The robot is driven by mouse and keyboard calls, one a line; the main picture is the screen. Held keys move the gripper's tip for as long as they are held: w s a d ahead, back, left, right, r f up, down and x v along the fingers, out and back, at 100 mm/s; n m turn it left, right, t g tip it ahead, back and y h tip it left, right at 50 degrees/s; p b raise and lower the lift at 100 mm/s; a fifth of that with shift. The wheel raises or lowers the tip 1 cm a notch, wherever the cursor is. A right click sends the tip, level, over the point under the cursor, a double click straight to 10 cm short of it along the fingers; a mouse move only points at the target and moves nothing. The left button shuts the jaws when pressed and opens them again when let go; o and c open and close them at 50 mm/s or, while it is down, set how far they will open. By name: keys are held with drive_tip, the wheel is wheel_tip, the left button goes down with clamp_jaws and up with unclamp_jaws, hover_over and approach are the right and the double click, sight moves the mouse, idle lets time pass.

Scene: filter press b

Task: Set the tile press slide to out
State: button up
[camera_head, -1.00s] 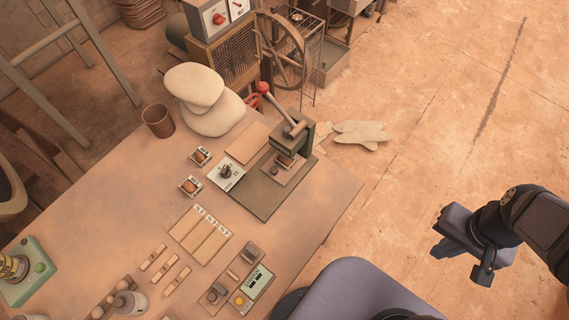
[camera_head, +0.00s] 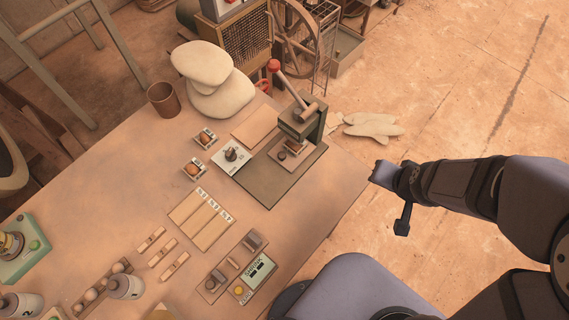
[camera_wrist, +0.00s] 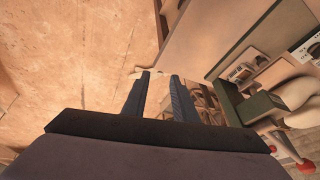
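The tile press (camera_head: 301,122) stands at the table's right corner, a dark green-grey head on a flat base plate (camera_head: 262,188). Its lever (camera_head: 284,83) has a red knob and tilts up to the left. The press slide (camera_head: 290,152), a small brownish plate with a dark round knob, sits low at the front of the head; part lies under it. I cannot tell its exact setting. My gripper (camera_head: 385,178) is off the table's right edge, apart from the press. In the wrist view my gripper (camera_wrist: 160,76) is open and empty, and the press (camera_wrist: 262,106) shows at right.
A dial box (camera_head: 231,155) stands left of the slide. Tile strips (camera_head: 202,218), a panel with a display (camera_head: 254,277) and wooden pieces lie nearer. Sacks (camera_head: 219,92) and a brown cup (camera_head: 163,99) stand behind.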

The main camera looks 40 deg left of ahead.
drive_tip(key=s+a+f+n+t+y+b, duration=0.1)
drive_tip(key=a+f, duration=0.1)
drive_tip(key=a, duration=0.2)
drive_tip(key=s+a+f+t+b, duration=0.1)
drive_tip(key=a+f+b, duration=0.1)
drive_tip(key=a, duration=0.3)
drive_tip(key=s+a+f+n+t+y+b, duration=0.1)
drive_tip(key=a+f, duration=0.2)
drive_tip(key=a, duration=0.2)
drive_tip(key=shift+s+n+y, duration=0.3)
drive_tip(key=shift+s, duration=0.1)
drive_tip(key=shift+n+t+y, duration=0.6)
drive_tip(key=shift+y, duration=0.3)
drive_tip(key=s+a+b, duration=0.1)
drive_tip(key=a, duration=0.1)
drive_tip(key=s+a+f+b, duration=0.1)
drive_tip(key=s+a, duration=0.1)
drive_tip(key=shift+s+f, duration=0.15)
drive_tip(key=shift+s, duration=0.15)
drive_tip(key=n+t+y+b, duration=0.1)
drive_tip(key=n+y+b, duration=0.1)
approach(282, 158)
drive_tip(key=shift+w+f, duration=0.8)
drive_tip(key=shift+w, duration=0.1)
drive_tip(key=shift+s+a+r+t+y, duration=0.25)
drive_tip(key=shift+s+a+t+y, duration=0.1)
drive_tip(key=shift+s, duration=0.25)
drive_tip(key=shift+p+x, duration=0.6)
drive_tip(key=shift+x, duration=3.1)
drive_tip(key=shift+c, duration=0.6)
